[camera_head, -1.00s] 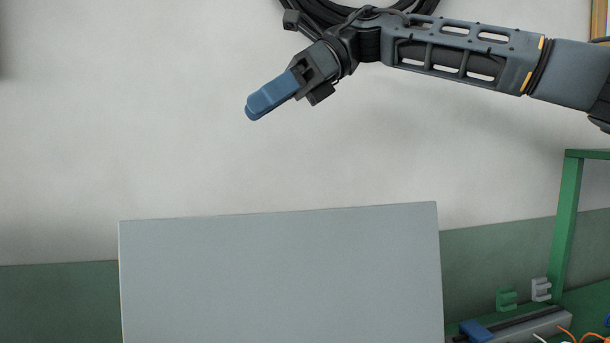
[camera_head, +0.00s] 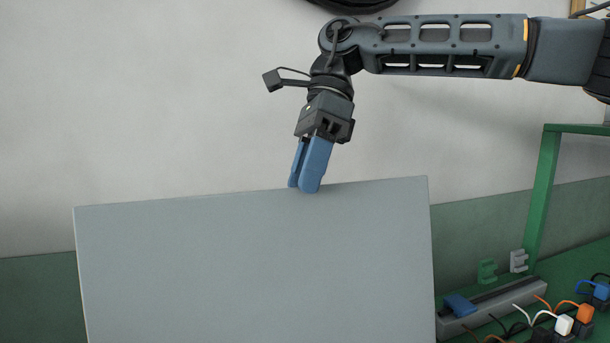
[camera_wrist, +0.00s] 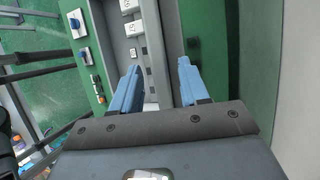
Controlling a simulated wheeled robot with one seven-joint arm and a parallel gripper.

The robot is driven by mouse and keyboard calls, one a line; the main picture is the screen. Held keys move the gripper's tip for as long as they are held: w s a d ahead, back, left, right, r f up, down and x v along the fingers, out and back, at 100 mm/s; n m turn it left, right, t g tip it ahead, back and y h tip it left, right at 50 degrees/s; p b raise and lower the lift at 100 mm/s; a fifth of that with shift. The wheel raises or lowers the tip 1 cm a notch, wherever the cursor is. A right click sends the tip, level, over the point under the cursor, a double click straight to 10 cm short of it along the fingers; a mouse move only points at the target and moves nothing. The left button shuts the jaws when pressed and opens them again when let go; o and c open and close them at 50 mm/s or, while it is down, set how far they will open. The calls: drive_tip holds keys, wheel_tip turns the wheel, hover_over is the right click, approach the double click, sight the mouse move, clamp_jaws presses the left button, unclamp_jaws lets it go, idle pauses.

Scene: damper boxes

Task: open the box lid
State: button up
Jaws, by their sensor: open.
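A large light-grey flat panel (camera_head: 255,265), which looks like the box lid, stands roughly upright and fills the lower middle of the head view. It hides what is behind it. My gripper (camera_head: 309,188) points down with its blue fingers at the panel's top edge.
At right in the head view, a green frame (camera_head: 543,195) rises from a green work surface. Near it are a grey rail (camera_head: 490,305) with a blue piece, and several plugs with wires (camera_head: 565,324). A pale wall stands behind. The air around my gripper is clear.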

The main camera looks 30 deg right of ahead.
drive_tip(key=shift+a+f, duration=0.15)
drive_tip(key=shift+f, duration=0.1)
clamp_jaws()
idle(0.3)
